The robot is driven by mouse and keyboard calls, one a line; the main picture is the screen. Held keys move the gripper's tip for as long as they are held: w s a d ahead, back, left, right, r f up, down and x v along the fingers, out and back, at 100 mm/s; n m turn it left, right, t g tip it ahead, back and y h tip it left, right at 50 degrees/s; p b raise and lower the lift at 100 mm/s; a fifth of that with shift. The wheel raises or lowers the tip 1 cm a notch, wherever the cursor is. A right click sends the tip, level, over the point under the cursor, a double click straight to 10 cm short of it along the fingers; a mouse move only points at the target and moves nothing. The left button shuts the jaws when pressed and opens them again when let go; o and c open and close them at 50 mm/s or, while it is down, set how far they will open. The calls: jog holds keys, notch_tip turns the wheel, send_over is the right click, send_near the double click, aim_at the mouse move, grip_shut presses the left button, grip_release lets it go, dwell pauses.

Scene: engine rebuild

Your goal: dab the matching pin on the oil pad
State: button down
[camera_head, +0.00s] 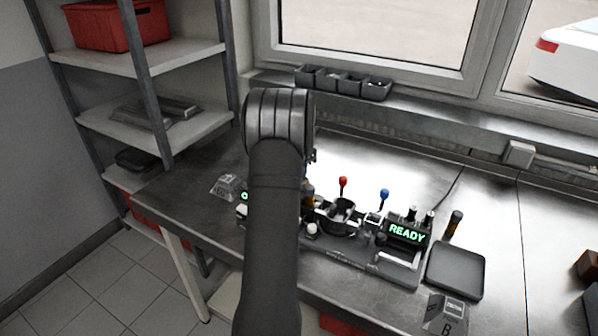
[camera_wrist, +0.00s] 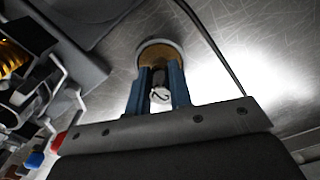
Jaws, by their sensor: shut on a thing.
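In the wrist view my gripper (camera_wrist: 160,85) has two blue fingers shut on a small pin (camera_wrist: 161,95). The pin's pale end faces the camera and carries a dark mark that I cannot read surely. The round oil pad (camera_wrist: 152,49), amber-brown with a pale rim, lies on the metal bench just beyond the fingertips. The pin's far end is hidden between the fingers, so I cannot tell whether it touches the pad. In the head view my arm hides the gripper, and I cannot make out the pin or pad.
The engine fixture (camera_head: 340,215) has a red-knobbed lever (camera_head: 343,182), a blue-knobbed lever (camera_head: 384,194) and a green READY display (camera_head: 407,233). A dark square tray (camera_head: 455,268) and a block marked B (camera_head: 445,318) stand right. A cable (camera_wrist: 212,42) runs beside the pad.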

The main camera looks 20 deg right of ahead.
jog(key=shift+f, duration=0.4)
dwell(0.7)
jog(key=shift+r, duration=3.55)
